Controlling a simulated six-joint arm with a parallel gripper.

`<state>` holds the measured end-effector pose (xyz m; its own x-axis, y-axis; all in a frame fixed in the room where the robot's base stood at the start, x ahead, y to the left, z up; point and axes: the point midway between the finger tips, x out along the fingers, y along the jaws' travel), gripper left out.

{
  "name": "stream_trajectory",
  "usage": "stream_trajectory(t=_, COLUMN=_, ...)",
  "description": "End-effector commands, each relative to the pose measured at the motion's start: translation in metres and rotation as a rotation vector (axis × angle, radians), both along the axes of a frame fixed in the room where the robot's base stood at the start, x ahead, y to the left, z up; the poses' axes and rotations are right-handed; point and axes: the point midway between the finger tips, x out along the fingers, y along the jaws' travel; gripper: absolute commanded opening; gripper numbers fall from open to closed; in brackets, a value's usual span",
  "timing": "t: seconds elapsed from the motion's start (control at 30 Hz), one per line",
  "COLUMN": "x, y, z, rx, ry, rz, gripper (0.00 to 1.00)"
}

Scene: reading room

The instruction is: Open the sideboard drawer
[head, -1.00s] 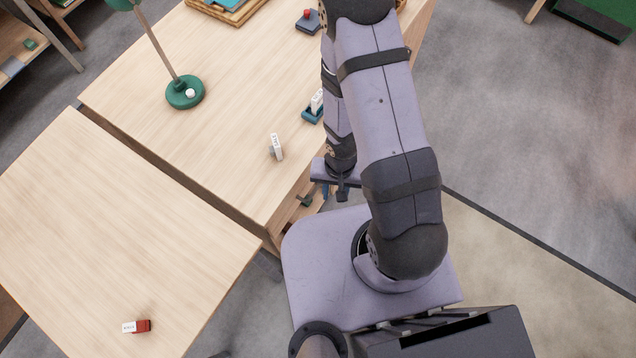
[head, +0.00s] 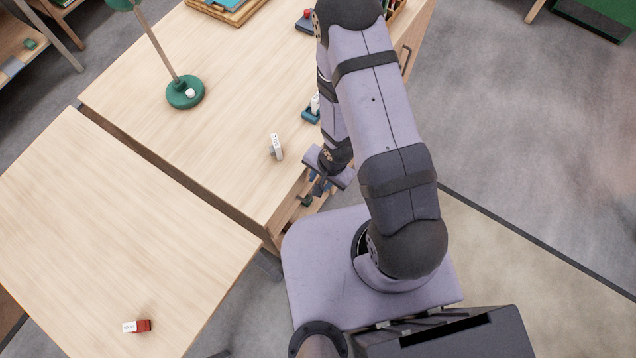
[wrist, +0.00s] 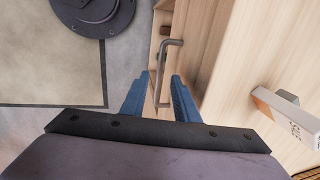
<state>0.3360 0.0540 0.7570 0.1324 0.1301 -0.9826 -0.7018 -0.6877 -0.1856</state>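The wooden sideboard (head: 225,110) fills the upper middle of the head view; its front edge also shows in the wrist view (wrist: 230,60). A grey bar handle (wrist: 163,72) on the sideboard's front stands between the two blue fingers of my gripper (wrist: 157,80) in the wrist view. The fingers are apart, with no clear contact with the bar. In the head view my gripper (head: 320,187) is at the sideboard's front, below its top edge, and my arm hides much of that front.
A white label-bearing block (head: 276,147) stands on the sideboard near the front edge. A blue holder (head: 311,115) and a green lamp base (head: 185,92) are also on top. A lower table (head: 110,220) with a red-and-white block (head: 143,326) is at left.

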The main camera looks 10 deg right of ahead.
Motion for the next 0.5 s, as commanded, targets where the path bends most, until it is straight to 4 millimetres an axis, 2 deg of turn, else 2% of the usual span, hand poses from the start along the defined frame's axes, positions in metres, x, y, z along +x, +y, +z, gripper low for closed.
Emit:
stream_trajectory(t=0.2, x=0.002, y=0.003, z=-0.024, rx=0.000, ry=0.001, rz=0.001, gripper=0.28)
stream_trajectory(t=0.5, x=0.006, y=0.006, z=-0.043, rx=0.000, ry=0.000, rz=0.001, gripper=0.28)
